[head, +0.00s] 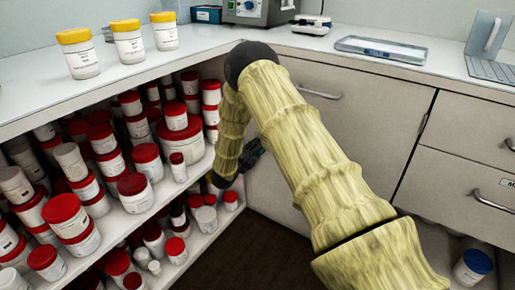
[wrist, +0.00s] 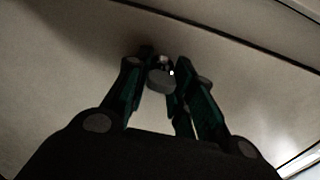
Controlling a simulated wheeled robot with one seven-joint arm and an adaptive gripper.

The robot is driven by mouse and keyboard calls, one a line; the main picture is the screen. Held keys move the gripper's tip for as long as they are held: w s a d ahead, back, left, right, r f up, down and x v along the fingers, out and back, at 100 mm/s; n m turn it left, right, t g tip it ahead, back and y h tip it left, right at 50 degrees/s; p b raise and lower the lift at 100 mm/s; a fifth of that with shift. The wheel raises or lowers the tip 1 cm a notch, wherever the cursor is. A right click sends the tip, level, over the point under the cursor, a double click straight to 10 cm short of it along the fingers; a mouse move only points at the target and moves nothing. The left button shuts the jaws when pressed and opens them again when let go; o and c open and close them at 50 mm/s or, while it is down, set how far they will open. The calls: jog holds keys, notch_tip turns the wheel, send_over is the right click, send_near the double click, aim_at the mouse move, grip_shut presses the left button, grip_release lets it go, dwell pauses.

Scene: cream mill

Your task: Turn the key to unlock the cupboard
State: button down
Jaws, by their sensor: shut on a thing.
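The cupboard (head: 372,118) is the pale door under the counter, with a bar handle along its top edge. In the head view my gripper (head: 253,153) is mostly hidden behind my arm, low against the left part of the door. In the wrist view my gripper (wrist: 162,68) is shut on the key (wrist: 161,79), whose small round grey head shows between the fingertips. The cupboard's pale face (wrist: 235,75) fills the space behind it. The lock and the key's shaft are hidden, so I cannot tell how far the key is turned.
Open shelves (head: 205,168) at left are crowded with red-lidded jars, close beside my gripper. Several yellow-lidded jars (head: 128,42) stand on the counter above. A tray (head: 380,50) lies on the counter to the right. Drawers (head: 478,128) are right of the door.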

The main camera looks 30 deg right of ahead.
jog(key=c, duration=1.2)
grip_release()
jog(key=v, duration=1.2)
jog(key=shift+f, duration=0.2)
